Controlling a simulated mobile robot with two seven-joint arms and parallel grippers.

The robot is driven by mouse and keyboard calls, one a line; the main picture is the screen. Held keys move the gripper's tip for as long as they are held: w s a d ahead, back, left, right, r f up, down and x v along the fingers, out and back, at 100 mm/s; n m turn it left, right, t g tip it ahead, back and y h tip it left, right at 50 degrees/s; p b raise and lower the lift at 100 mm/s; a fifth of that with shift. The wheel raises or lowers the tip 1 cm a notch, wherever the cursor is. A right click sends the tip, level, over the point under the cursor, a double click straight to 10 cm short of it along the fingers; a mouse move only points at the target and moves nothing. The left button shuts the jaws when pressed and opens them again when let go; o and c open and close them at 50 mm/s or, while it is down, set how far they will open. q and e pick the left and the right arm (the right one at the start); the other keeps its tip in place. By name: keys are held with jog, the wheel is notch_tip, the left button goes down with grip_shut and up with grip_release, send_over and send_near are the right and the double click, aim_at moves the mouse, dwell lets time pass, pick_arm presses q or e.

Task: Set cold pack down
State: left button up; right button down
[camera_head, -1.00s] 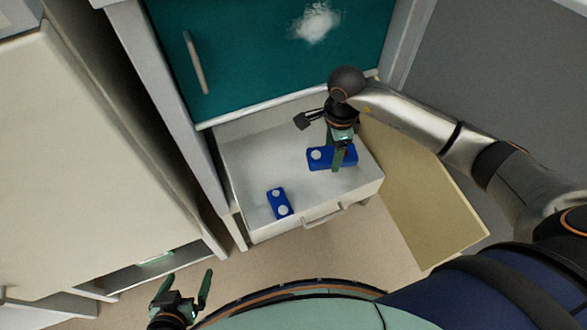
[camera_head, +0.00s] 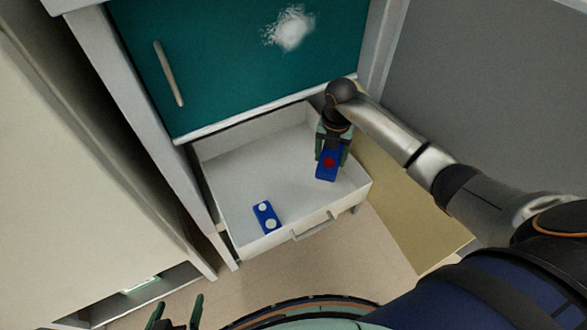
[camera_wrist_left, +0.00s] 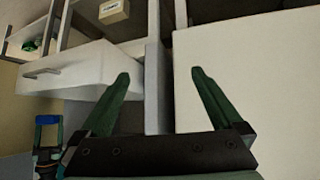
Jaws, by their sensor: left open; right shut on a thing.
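A blue pack (camera_head: 327,174) with a red mark is in my right gripper (camera_head: 330,158), whose fingers lie along its two sides. The pack is at the right part of the open white drawer (camera_head: 226,171); I cannot tell whether it touches the drawer floor. A second blue pack (camera_head: 266,221) with two white dots lies in the drawer's front left part, apart from the gripper. My left gripper (camera_head: 176,312) is open and empty at the bottom edge, outside the drawer. Its spread fingers also show in the left wrist view (camera_wrist_left: 160,78).
A teal cabinet door (camera_head: 230,60) with a vertical handle stands above the drawer. A beige panel (camera_head: 405,200) is to the drawer's right. A pale cabinet (camera_head: 80,150) stands at left. The drawer's middle and back left are clear.

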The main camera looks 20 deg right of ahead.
notch_tip(320, 180, down, 4)
jog(key=b, duration=0.3)
jog(key=f+b, duration=0.2)
jog(key=b, duration=0.6)
send_over(324, 196)
notch_tip(324, 196, down, 6)
jog(key=shift+w+a+f, duration=0.1)
jog(key=shift+f, duration=0.1)
jog(key=shift+f+b, duration=0.3)
jog(key=shift+f, duration=0.25)
pick_arm(q)
notch_tip(324, 196, down, 8)
jog(key=w+d+b, duration=0.2)
pick_arm(e)
jog(key=shift+f, duration=0.85)
notch_tip(324, 196, down, 2)
jog(key=shift+f+b, duration=0.15)
jog(key=shift+b, duration=0.75)
pick_arm(q)
jog(key=w+r+m+t+h, duration=0.1)
jog(key=w+r+t, duration=0.3)
jog(key=r, duration=0.4)
jog(key=shift+w+r+m+t+h, duration=0.3)
jog(key=shift+w+m, duration=0.1)
jog(key=shift+w, duration=0.5)
jog(key=shift+r, duration=0.1)
